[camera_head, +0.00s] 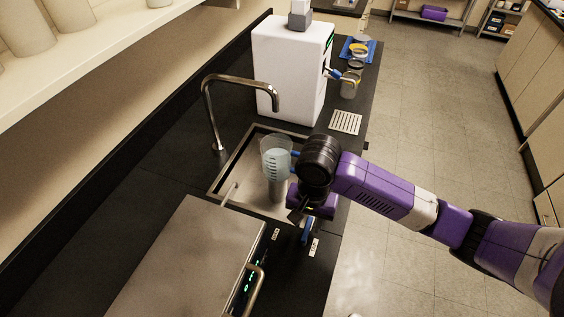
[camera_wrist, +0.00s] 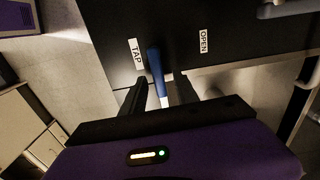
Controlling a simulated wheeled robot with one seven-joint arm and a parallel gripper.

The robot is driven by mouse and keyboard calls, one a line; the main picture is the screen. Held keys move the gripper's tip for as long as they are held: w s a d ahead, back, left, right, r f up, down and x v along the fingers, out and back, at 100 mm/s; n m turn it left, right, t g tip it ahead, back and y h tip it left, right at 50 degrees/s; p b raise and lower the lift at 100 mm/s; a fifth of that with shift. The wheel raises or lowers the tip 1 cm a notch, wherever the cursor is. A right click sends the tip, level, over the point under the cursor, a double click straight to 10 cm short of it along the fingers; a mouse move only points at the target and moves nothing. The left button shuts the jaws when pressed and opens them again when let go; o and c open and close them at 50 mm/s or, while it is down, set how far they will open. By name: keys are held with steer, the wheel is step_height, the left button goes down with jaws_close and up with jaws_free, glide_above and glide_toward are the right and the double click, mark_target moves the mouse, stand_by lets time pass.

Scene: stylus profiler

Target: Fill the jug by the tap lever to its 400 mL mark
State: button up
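The clear jug (camera_head: 275,155) with white level marks stands upright in the sink area, on or in front of a grey cylindrical form. It looks bluish, but I cannot read its water level. The curved metal tap (camera_head: 212,110) arches over the sink behind it; no stream is clear. The blue tap lever (camera_wrist: 156,72) is at the counter's front edge, beside the TAP label (camera_wrist: 137,54), with the OPEN label (camera_wrist: 204,41) to its right. My gripper (camera_wrist: 160,92) is open, its two black fingers on either side of the lever. The lever also shows below my gripper in the head view (camera_head: 307,231).
A steel box (camera_head: 185,265) with a bar handle stands front left. A white machine (camera_head: 290,65) stands beyond the sink (camera_head: 228,172), near a drain grate (camera_head: 346,122) and a jar (camera_head: 350,86). Floor to the right is open.

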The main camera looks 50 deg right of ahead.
steer(key=shift+r, duration=3.5)
step_height(320, 180, up, 8)
steer(key=shift+f, duration=0.1)
